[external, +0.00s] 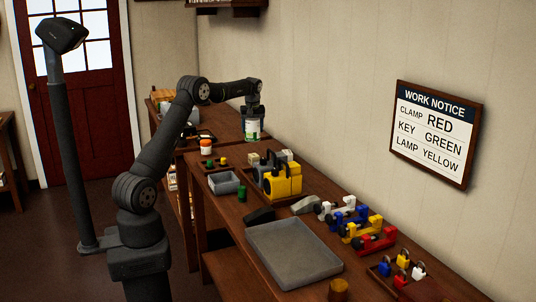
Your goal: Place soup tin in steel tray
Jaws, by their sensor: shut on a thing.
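My gripper (253,117) is shut on the soup tin (252,131), a small can with a white and green label. It holds the tin upright, at the back of the bench near the wall. Whether the tin is clear of the surface behind it I cannot tell. A large shallow grey tray (258,266), which looks like the steel tray, lies empty on the near part of the bench, well in front of the tin. A smaller grey tray (225,187) sits farther back on the left.
A yellow device (283,182) stands between tin and large tray. A green cylinder (242,193) and dark block (259,216) are nearby. Coloured clamps (358,228) and padlocks (402,265) line the right. An orange-lidded jar (206,146) stands at the back left.

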